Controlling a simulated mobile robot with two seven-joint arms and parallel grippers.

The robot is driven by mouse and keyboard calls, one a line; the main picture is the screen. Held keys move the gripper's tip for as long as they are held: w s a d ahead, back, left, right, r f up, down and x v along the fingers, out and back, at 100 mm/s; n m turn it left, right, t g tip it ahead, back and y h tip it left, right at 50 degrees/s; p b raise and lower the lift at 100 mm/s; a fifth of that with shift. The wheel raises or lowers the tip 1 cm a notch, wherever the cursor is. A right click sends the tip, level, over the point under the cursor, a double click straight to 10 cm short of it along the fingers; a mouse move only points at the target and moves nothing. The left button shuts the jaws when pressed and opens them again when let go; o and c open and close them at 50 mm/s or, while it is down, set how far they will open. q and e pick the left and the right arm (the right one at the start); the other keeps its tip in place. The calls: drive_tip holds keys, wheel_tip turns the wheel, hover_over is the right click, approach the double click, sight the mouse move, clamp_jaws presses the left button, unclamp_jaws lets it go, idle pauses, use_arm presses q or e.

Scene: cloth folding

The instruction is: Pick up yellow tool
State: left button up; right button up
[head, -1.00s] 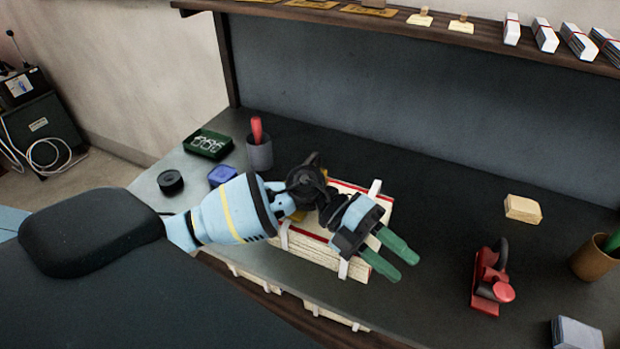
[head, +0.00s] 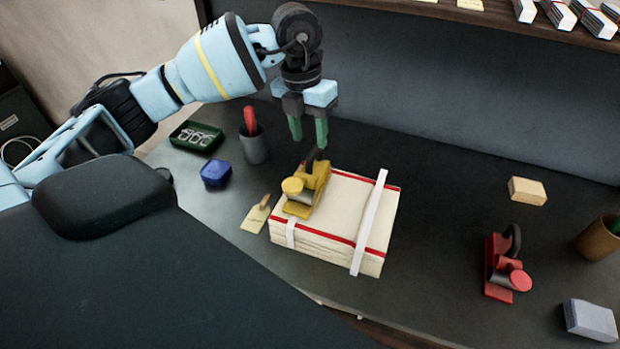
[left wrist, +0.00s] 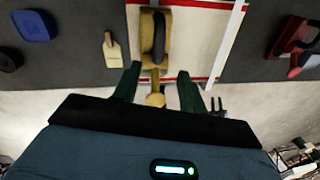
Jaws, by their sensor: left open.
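The yellow tool (head: 307,190), with a dark handle and a round yellow knob, rests on the left part of a strapped stack of cream cloth (head: 345,212). My left gripper (head: 309,131) is open and empty, pointing down above the tool's far end in the head view. In the left wrist view, the yellow tool (left wrist: 153,45) lies between and beyond the green fingers of my left gripper (left wrist: 165,88). The fingers appear apart from the tool. My right gripper is not in view.
A red tool (head: 505,267) of similar shape stands at the right. A shelf (head: 520,25) runs along the back. The table between stack and red tool is clear.

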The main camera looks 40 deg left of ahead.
sight(309, 158)
use_arm(q)
drive_tip(key=shift+s+d+f, duration=0.15)
drive_tip(key=shift+f, duration=1.75)
drive_tip(key=shift+s+d+f, duration=0.1)
drive_tip(key=shift+s+f, duration=0.05)
drive_tip(key=shift+f, duration=1.75)
clamp_jaws()
drive_tip(key=shift+d+f, duration=0.1)
